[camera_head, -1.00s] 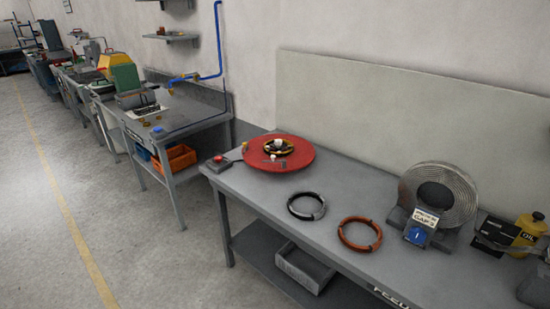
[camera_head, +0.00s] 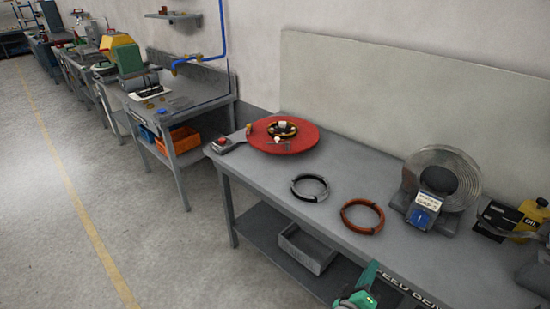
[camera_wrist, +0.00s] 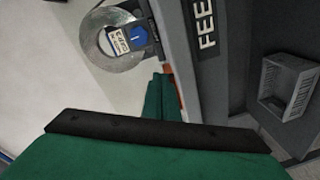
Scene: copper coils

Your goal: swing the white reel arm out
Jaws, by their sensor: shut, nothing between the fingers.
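A red round reel plate (camera_head: 260,141) lies on the near bench at its far left end. A dark and yellow ring sits on it, with small white parts (camera_head: 282,126) at its middle; which of them is the white reel arm is too small to tell. My green gripper (camera_head: 368,274) shows at the bottom of the head view, in front of the bench's front edge and well away from the red plate. Its fingers (camera_wrist: 161,97) are shut and empty in the wrist view. The red plate is not in the wrist view.
On the bench (camera_head: 267,184) lie a black coil (camera_head: 310,197) and a copper coil (camera_head: 345,221). A grey bin (camera_head: 305,255) sits on the lower shelf. A red button box (camera_head: 226,147) is beside the plate.

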